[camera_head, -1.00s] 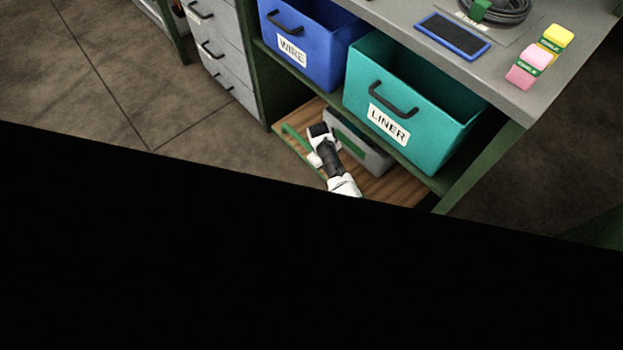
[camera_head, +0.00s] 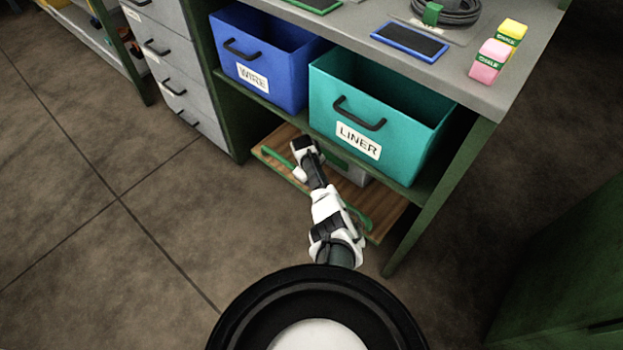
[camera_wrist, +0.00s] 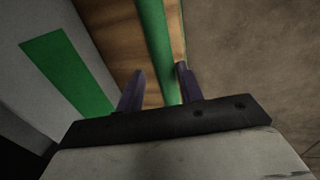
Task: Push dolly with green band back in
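The wooden dolly (camera_head: 385,212) sits low under the bench shelf and sticks out at the front. A green band (camera_head: 357,216) runs along its front edge. A grey box (camera_head: 352,172) with a green stripe stands on it, mostly hidden by my arm and the shelf. My gripper (camera_head: 303,146) is over the dolly's front edge. In the wrist view, my gripper (camera_wrist: 160,69) has its fingers apart, with the green band (camera_wrist: 157,45) passing between them. I cannot tell whether either finger touches it. The box's green stripe (camera_wrist: 68,70) shows at left.
A blue WIRE bin (camera_head: 265,60) and a teal LINER bin (camera_head: 375,115) stand on the shelf above the dolly. A grey drawer unit (camera_head: 170,65) is at left. A green bench leg (camera_head: 435,205) stands right of the dolly. The floor in front is clear.

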